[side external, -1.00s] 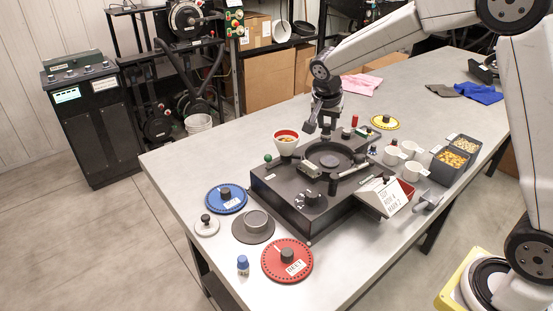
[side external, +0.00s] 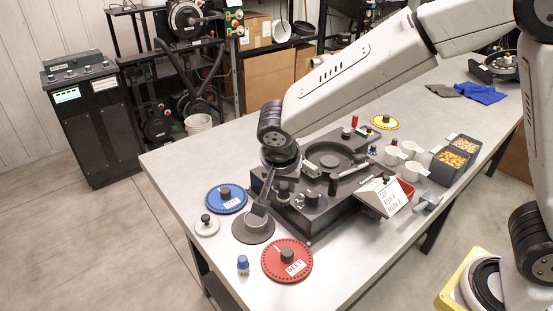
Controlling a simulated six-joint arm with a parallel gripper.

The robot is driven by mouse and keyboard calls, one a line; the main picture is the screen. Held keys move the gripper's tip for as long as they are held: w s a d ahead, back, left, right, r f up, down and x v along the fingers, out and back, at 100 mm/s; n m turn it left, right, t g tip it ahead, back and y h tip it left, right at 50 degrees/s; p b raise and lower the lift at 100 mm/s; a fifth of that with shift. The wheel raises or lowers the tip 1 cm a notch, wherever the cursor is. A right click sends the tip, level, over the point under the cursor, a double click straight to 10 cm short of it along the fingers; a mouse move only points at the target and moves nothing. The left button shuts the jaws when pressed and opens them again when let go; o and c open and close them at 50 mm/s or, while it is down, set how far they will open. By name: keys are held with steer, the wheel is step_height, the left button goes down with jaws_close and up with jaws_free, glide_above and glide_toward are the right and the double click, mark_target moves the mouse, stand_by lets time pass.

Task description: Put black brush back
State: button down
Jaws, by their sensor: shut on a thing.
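My gripper (side external: 260,208) points down and tilted over the grey round dish (side external: 249,233) at the front left of the black seed meter (side external: 325,211). It is shut on a dark thing, which I take to be the black brush. The brush's outline merges with the dark fingers, so its shape and tip cannot be made out. The gripper's lower end overlaps the dish's middle in this view; I cannot tell whether it touches.
A blue disc (side external: 232,206), a white knobbed lid (side external: 206,228), a red disc (side external: 275,267) and a blue-capped bottle (side external: 243,265) surround the dish. White cups (side external: 392,155) and grain bins (side external: 446,164) stand right. Bare table lies at front left.

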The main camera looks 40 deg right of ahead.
steer(key=s+a+f, duration=0.1)
steer(key=s+a, duration=0.4)
steer(key=a, duration=0.1)
steer(key=shift+s+n, duration=0.3)
steer(key=shift+s, duration=0.05)
steer(key=shift+w, duration=0.1)
steer(key=shift+w+a+f, duration=0.85)
steer(key=shift+w+f, duration=0.7)
steer(key=shift+w, duration=0.5)
steer(key=shift+w+a+f, duration=0.85)
steer(key=shift+w+f, duration=0.7)
steer(key=shift+w, duration=0.45)
steer(key=shift+w+a+f, duration=0.85)
steer(key=shift+w+f, duration=0.7)
steer(key=shift+w, duration=0.5)
steer(key=shift+w+f, duration=0.2)
steer(key=shift+f, duration=0.05)
steer(key=shift+a+f, duration=0.1)
steer(key=shift+f, duration=1.5)
steer(key=shift+f, duration=0.1)
